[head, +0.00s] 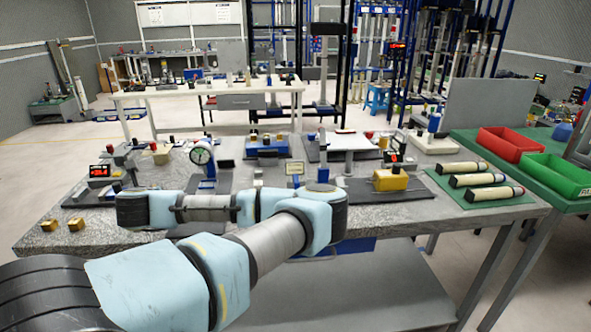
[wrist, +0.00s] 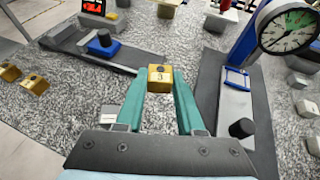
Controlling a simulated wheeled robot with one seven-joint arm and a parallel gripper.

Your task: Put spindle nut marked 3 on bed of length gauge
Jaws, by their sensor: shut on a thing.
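A brass spindle nut marked 3 (wrist: 160,78) sits between the teal fingers of my gripper (wrist: 160,88) in the wrist view. My gripper is shut on it, with the number facing up. Left of it is a gauge with a red-lit display (wrist: 93,5) and a long grey bed (wrist: 117,67) on a dark plate; this looks like the length gauge, but I cannot read a label. A blue piece with a black knob (wrist: 103,46) is on that gauge. The gauge also shows in the head view (head: 100,171). My arm hides the nut and fingers there.
Two brass nuts (wrist: 35,84) lie at the left, and another brass piece (wrist: 168,5) is at the top. A dial gauge (wrist: 290,28) on a blue stand is close on the right.

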